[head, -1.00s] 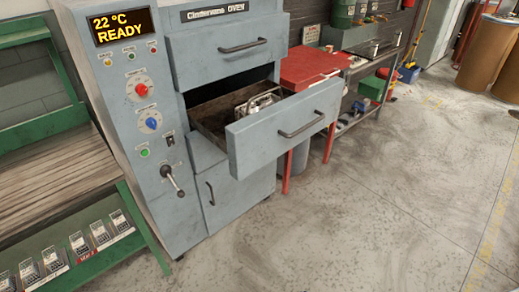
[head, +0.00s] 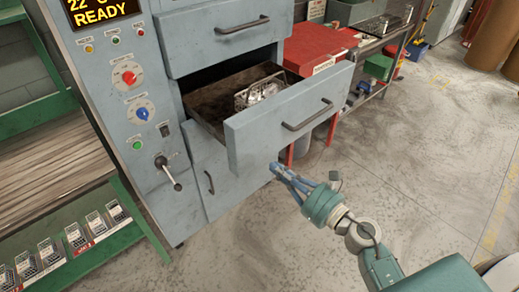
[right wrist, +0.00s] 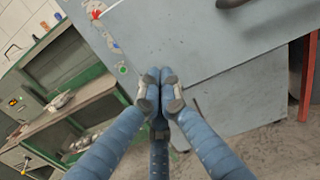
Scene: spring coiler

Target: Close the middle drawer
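The middle drawer (head: 258,137) of the grey oven cabinet is pulled well out, and a wire basket with metal parts (head: 261,92) sits inside it. Its dark bar handle (head: 307,115) is on the front panel. My right gripper (head: 275,168) is in front of the cabinet, just below the drawer front's lower edge in the head view; contact cannot be told. In the right wrist view, its blue fingertips (right wrist: 160,88) are together with nothing seen between them, and the grey drawer front (right wrist: 215,45) is beyond. My left gripper is not in view.
The upper drawer (head: 225,37) and lower door (head: 207,175) are shut. A control panel with a lever (head: 168,170) is at the left. A green shelf (head: 105,240) stands left, a red table (head: 318,45) behind right.

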